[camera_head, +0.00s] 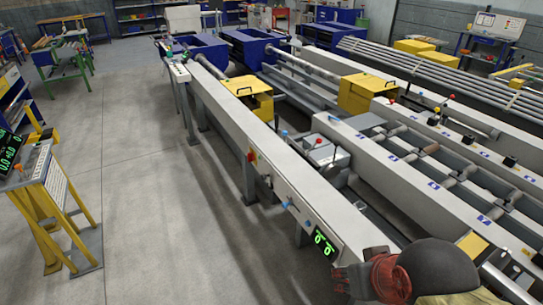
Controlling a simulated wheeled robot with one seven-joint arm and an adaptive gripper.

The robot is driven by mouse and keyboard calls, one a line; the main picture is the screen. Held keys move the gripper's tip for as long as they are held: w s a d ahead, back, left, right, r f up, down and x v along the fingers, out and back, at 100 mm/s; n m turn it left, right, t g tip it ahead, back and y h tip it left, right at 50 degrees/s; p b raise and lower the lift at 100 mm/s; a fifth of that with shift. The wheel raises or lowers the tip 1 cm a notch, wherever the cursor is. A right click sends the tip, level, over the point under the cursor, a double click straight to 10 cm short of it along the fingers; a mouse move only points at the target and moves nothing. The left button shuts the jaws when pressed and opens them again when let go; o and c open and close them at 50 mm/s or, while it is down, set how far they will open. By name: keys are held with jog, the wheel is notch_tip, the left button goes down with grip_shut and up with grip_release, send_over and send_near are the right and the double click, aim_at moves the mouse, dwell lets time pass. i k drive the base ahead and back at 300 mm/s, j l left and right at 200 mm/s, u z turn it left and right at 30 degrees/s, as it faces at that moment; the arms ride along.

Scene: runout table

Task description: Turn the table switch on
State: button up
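The runout table is a long pale grey beam (225,108) running from the back left towards the lower right. Which of these is the table switch I cannot tell for sure. My gripper (352,284) seems to be the reddish-brown end of my arm at the bottom, beside the near end of the beam. It is apart from the red and yellow switch. Its fingers are not clear.
Yellow boxes (250,88) and rollers (430,149) stand among the beams to the right. A yellow stand (58,187) with a display is at the left. The grey floor (150,170) between it and the beam is clear. A green table (62,55) stands at the back left.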

aim_at(250, 157)
jog(key=i+j+z, duration=0.2)
jog(key=z, duration=0.2)
jog(key=i+j+z, duration=0.2)
jog(key=z, duration=0.15)
jog(key=i+j+z, duration=0.15)
jog(key=j+z, duration=0.25)
jog(key=i+j, duration=0.15)
jog(key=j, duration=0.25)
jog(key=i+j+z, duration=0.1)
jog(key=j, duration=0.3)
jog(key=i+j, duration=0.15)
jog(key=j, duration=0.25)
jog(key=i+j+z, duration=0.1)
jog(key=j, duration=0.3)
jog(key=i+j, duration=0.15)
jog(key=j, duration=0.25)
jog(key=i+j+z, duration=0.1)
jog(key=j, duration=0.3)
